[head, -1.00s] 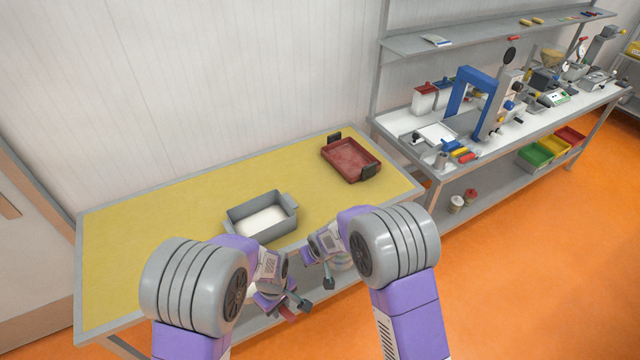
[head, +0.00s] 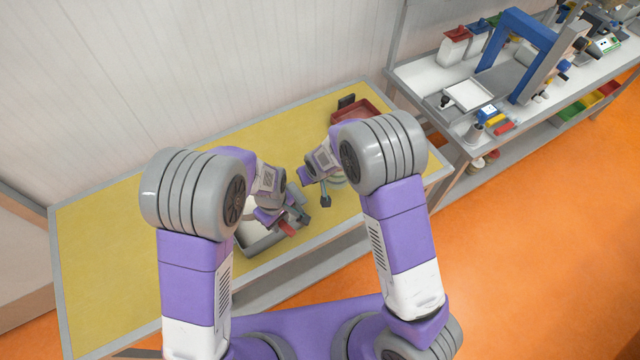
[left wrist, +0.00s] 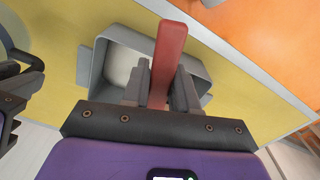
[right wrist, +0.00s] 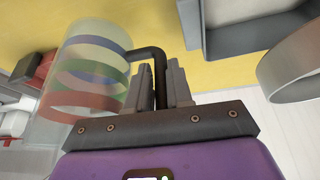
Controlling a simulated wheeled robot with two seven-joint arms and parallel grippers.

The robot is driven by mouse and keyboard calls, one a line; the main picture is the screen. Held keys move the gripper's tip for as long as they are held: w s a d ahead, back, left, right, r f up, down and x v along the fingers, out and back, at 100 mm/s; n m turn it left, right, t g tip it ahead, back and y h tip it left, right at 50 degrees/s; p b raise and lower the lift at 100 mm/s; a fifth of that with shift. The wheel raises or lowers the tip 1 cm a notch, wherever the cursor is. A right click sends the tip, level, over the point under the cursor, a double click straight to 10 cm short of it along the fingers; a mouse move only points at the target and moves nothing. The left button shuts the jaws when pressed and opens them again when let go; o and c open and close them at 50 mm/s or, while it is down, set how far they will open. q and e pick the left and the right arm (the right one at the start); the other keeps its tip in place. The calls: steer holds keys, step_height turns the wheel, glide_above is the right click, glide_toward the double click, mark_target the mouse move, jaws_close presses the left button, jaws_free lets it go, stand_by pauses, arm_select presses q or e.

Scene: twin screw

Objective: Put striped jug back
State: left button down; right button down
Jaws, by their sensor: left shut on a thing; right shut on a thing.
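The striped jug (right wrist: 90,72) is clear with blue, green and red bands and a dark handle (right wrist: 158,75). My right gripper (right wrist: 165,85) is shut on that handle, and the jug hangs beside it over the yellow table. In the head view my right gripper (head: 324,196) is right of the left one, and the jug is mostly hidden behind my arm. My left gripper (left wrist: 158,88) is shut on a red bar (left wrist: 168,55), above the grey tub (left wrist: 97,70). The bar also shows in the head view (head: 287,229).
The yellow table (head: 120,235) has free room at its left. A dark red tray (head: 352,112) lies at the far right end, partly hidden by my right arm. A workbench (head: 420,85) with a blue frame (head: 525,35) and several devices stands beyond to the right.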

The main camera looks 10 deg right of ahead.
step_height(320, 180, down, 8)
steer(key=b, duration=0.4)
steer(key=shift+r, duration=0.1)
steer(key=c, duration=1.3)
jaws_free()
steer(key=v, duration=1.2)
